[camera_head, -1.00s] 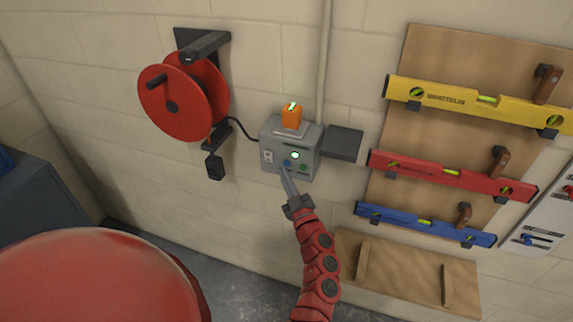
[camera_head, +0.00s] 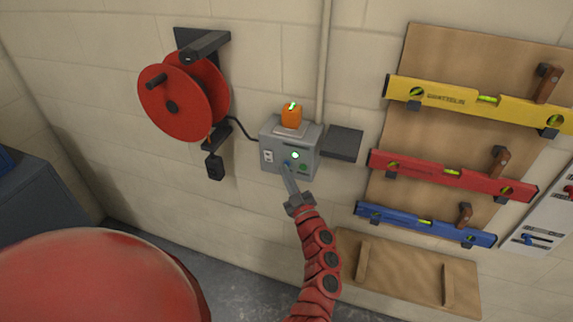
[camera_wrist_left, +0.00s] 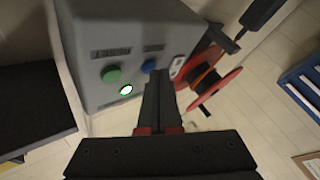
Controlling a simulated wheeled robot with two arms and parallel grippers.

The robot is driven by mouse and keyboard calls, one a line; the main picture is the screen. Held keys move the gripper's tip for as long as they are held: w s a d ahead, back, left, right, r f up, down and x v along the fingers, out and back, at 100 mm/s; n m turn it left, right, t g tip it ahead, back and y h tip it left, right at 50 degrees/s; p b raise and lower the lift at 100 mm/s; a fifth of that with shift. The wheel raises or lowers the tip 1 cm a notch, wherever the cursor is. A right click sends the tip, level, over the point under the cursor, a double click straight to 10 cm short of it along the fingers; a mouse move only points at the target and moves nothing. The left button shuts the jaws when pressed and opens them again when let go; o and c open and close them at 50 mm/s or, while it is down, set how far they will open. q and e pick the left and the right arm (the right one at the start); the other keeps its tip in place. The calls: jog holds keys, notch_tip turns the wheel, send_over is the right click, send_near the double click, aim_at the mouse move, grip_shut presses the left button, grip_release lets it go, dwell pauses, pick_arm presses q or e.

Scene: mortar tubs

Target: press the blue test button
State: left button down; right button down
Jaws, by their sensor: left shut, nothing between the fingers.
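The grey control box (camera_head: 276,142) is fixed to the block wall. Its front has a blue button (camera_head: 287,162), a green button (camera_head: 303,167) and a lit green-white lamp (camera_head: 295,155). My left gripper (camera_head: 288,170) is shut and empty, its fingertips right at the blue button in the head view. In the left wrist view, the blue button (camera_wrist_left: 148,66) shows just beyond and beside the tips of the left gripper (camera_wrist_left: 160,74), with the green button (camera_wrist_left: 111,75) to its left. I cannot tell whether the tips touch the blue button. My right gripper is not in view.
An orange block with a green glowing top (camera_head: 291,117) sits on the box. A red cable reel (camera_head: 180,100) hangs to its left and a dark shelf (camera_head: 343,143) juts out at its right. A board with yellow, red and blue levels (camera_head: 425,224) is further right.

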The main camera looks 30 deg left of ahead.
pick_arm(q)
jog(key=shift+w+a, duration=0.1)
jog(key=shift+w, duration=0.15)
jog(key=shift+s, duration=0.15)
dwell(0.4)
jog(key=shift+s+d, duration=0.2)
jog(key=shift+s, duration=0.4)
jog(key=s+p, duration=0.1)
jog(key=s, duration=0.1)
jog(key=s+d, duration=0.1)
jog(key=s, duration=0.2)
jog(key=shift+d+p, duration=0.1)
jog(key=shift+p, duration=0.25)
dwell(0.6)
